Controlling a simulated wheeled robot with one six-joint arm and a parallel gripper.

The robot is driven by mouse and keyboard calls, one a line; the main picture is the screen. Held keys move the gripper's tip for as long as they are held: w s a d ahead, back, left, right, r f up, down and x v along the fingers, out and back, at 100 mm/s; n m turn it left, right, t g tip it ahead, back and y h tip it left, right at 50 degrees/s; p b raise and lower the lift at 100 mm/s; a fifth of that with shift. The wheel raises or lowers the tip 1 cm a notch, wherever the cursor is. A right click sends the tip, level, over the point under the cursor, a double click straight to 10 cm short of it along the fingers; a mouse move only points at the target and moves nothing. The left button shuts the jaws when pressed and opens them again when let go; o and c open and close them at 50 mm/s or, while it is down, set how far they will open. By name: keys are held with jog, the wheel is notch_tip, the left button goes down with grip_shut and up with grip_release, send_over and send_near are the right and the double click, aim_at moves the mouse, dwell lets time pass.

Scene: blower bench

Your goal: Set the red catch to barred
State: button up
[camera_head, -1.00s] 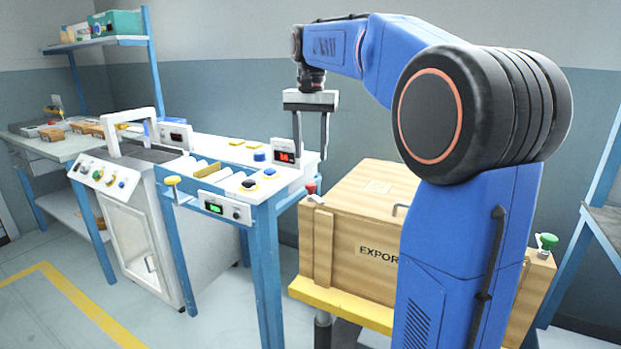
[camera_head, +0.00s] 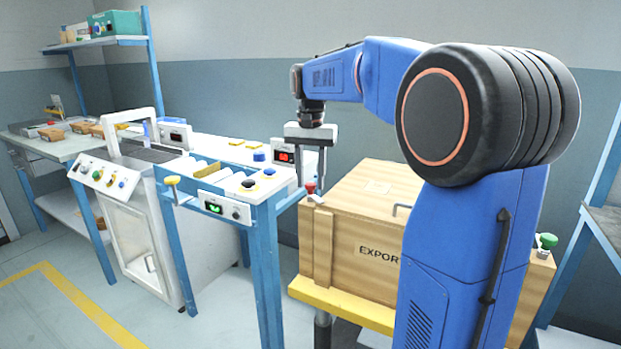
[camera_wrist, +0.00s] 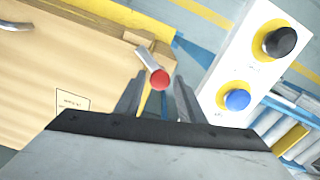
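The red catch (camera_head: 310,187) is a red knob on a short metal lever at the top left corner of the wooden export crate (camera_head: 345,240). In the wrist view, the red knob (camera_wrist: 160,79) is at the near end of its pale lever, which slants up and left toward the crate's corner block. My gripper (camera_head: 311,179) points down over the catch. Its fingers are apart and empty. In the wrist view, the knob shows just beyond and between the fingertips (camera_wrist: 157,90); I cannot tell whether either touches it.
A blue-framed bench (camera_head: 270,210) with buttons and displays stands close left of the crate. In the wrist view, its white panel with black and blue buttons (camera_wrist: 238,75) is right of the fingers. A green knob (camera_head: 547,241) is at the crate's right end.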

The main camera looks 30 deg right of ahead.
aim_at(311, 184)
jog(key=c, duration=0.7)
jog(key=shift+n, duration=0.4)
jog(key=shift+o, duration=0.2)
jog(key=shift+n, duration=2.7)
jog(key=o, duration=1)
jog(key=shift+o, duration=0.2)
notch_tip(311, 184, up, 18)
jog(key=shift+f, duration=0.25)
